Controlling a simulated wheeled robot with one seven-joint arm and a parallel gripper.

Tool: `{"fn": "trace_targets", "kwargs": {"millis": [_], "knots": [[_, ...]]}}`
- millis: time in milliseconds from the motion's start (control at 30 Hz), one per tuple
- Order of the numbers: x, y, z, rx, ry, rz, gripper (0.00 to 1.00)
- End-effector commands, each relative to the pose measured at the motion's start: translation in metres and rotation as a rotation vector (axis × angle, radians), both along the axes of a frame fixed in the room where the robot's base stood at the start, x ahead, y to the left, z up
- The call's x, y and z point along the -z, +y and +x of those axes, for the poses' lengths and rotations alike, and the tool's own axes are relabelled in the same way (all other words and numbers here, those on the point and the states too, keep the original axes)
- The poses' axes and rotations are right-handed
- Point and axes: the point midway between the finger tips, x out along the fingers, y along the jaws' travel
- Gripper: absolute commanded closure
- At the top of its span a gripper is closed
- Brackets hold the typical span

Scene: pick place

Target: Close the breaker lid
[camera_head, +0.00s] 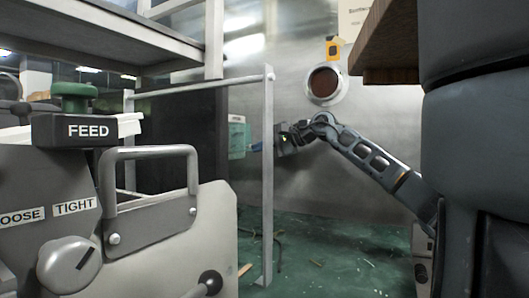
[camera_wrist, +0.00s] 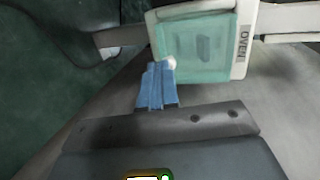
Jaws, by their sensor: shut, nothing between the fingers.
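The breaker box (camera_wrist: 248,14) is a pale box with a label that seems to read "OVEN", seen at the top of the wrist view. Its lid (camera_wrist: 215,62) is a translucent teal panel, with a dark shape showing through it. I cannot tell whether the lid is fully shut. In the head view the teal-and-white breaker box (camera_head: 238,137) is small and mounted near the middle. My gripper (camera_wrist: 158,68) has its blue fingers shut and empty. The fingertips are at the lid's lower left corner, by a small white knob (camera_wrist: 171,62); contact is unclear. My gripper (camera_head: 256,147) is just right of the box.
A metal rail post (camera_head: 267,190) stands close to my gripper in the head view. A grey machine with a "FEED" sign (camera_head: 88,131) fills the left. A round port (camera_head: 323,84) is on the back wall. The green floor (camera_head: 330,255) has scattered debris.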

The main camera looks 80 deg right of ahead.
Motion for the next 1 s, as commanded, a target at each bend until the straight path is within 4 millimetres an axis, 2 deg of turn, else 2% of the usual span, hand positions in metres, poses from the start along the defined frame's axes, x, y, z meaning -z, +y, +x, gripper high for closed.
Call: {"fn": "trace_targets", "kwargs": {"millis": [233,1000], "knots": [[0.009,-0.003,0.008,0.000,0.001,0.000,1.00],[0.014,-0.003,0.013,-0.001,0.004,0.002,1.00]]}}
